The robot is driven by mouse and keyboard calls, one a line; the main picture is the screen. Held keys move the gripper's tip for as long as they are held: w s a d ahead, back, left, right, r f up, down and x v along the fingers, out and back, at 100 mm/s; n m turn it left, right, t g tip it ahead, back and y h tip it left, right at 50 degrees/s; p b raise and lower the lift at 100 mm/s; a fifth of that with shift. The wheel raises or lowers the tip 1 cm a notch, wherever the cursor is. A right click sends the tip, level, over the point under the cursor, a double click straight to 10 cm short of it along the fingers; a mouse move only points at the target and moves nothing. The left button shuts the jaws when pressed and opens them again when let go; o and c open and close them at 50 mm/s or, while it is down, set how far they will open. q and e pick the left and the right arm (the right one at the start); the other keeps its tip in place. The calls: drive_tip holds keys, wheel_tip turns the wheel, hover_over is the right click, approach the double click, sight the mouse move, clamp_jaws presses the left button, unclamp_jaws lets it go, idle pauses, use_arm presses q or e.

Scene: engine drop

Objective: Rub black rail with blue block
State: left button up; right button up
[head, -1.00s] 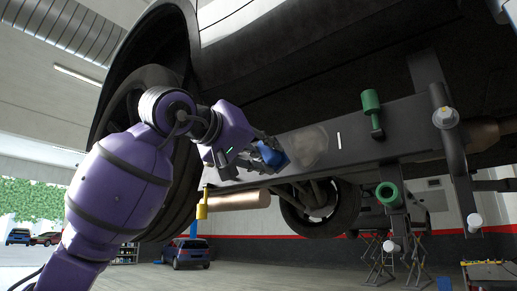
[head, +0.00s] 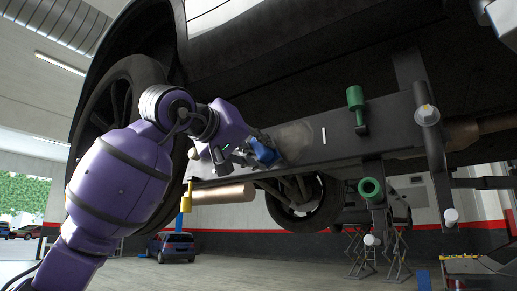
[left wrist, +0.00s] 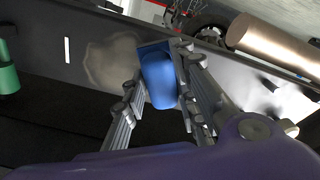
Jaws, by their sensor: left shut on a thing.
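The black rail (head: 355,132) runs across the head view under the raised vehicle and slants across the left wrist view (left wrist: 84,25). A pale, dull patch (head: 297,142) marks its face, also in the left wrist view (left wrist: 108,62). My left gripper (head: 255,155) is shut on the blue block (head: 264,151). In the left wrist view the block (left wrist: 158,80) sits between the two fingers, at the edge of the patch. The block is at or very near the rail face; I cannot tell if it touches. My right gripper is not in view.
A green handle (head: 355,98) and a green ring (head: 370,189) stand by the rail to the right. A yellow part (head: 187,194) hangs below its left end, near a copper-coloured cylinder (head: 224,193). A wheel (head: 115,110) stands behind my left arm.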

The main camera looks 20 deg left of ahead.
use_arm(q)
drive_tip(key=shift+x, duration=0.95)
